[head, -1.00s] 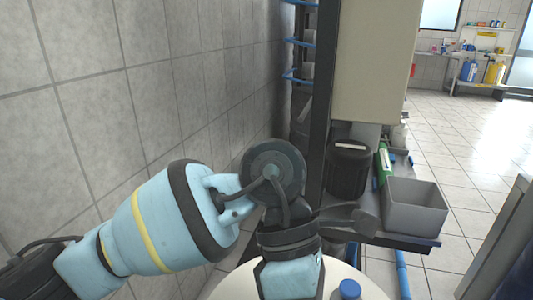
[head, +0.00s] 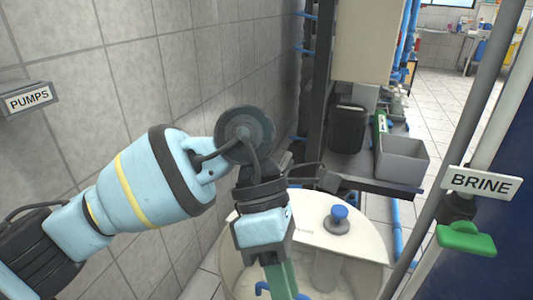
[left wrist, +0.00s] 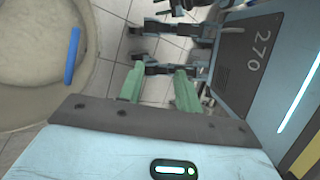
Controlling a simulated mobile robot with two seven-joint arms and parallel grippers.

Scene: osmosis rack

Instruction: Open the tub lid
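The white round tub (head: 372,278) stands at the bottom of the head view, partly hidden by my left arm. A flat white lid piece (head: 300,228) with a blue knob (head: 338,214) lies across its back part. The front part shows a pale interior. A blue bar (head: 264,288) shows at the tub; a blue bar is also over the tub in the left wrist view (left wrist: 72,56). My left gripper (head: 281,278) is above the tub's front left part. In the left wrist view its green fingers (left wrist: 158,88) are apart, with bare floor between them. My right gripper is out of view.
A tiled wall (head: 110,130) runs along the left. Behind the tub stands a rack shelf with a dark canister (head: 347,130) and a grey bin (head: 403,158). A pole and a green valve handle (head: 466,239) by a BRINE sign (head: 482,183) stand at right.

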